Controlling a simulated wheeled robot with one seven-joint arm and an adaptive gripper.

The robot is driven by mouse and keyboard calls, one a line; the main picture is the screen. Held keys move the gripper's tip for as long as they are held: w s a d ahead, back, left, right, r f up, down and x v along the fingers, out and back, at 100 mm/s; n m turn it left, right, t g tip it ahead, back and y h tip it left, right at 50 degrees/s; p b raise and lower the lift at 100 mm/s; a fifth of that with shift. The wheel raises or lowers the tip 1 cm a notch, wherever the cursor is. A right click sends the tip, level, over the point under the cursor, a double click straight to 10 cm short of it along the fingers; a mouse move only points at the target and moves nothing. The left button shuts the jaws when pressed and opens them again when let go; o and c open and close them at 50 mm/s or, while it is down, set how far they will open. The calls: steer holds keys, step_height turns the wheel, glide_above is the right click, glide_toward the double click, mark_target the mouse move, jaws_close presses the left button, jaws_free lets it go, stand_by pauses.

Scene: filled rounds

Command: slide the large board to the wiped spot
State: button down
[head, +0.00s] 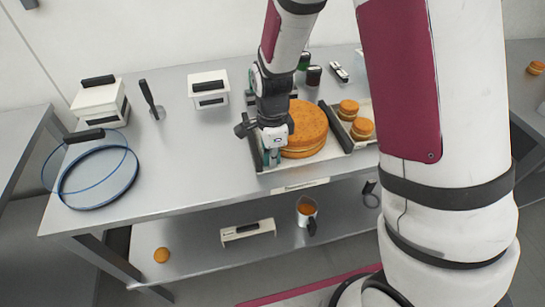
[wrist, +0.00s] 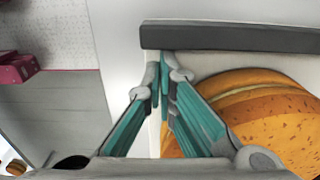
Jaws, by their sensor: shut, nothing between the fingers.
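The large board (head: 262,168) is a pale tray with dark bars at its sides, near the table's front edge. A large orange filled round (head: 312,140) lies on it. In the wrist view, a dark bar (wrist: 230,38), pale board surface (wrist: 212,64) and the round (wrist: 275,115) show. My gripper (head: 271,158) is shut and empty, pointing down at the board's left front part, left of the round. Its teal fingertips (wrist: 161,80) are close together near the bar's left end; I cannot tell whether they touch the board. I cannot clearly make out the wiped spot.
A smaller board (head: 366,142) with small rounds (head: 361,128) stands close on the right. White boxes (head: 208,88) and (head: 99,98), and blue-rimmed hoops (head: 100,178), are on the left. The table's middle left is clear. A lower shelf holds a mug (head: 306,208).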

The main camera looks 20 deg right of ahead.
mark_target(171, 188)
steer(key=a+p, duration=0.3)
steer(key=a, duration=2.3)
steer(key=shift+a+p, duration=0.25)
steer(key=shift+p, duration=0.15)
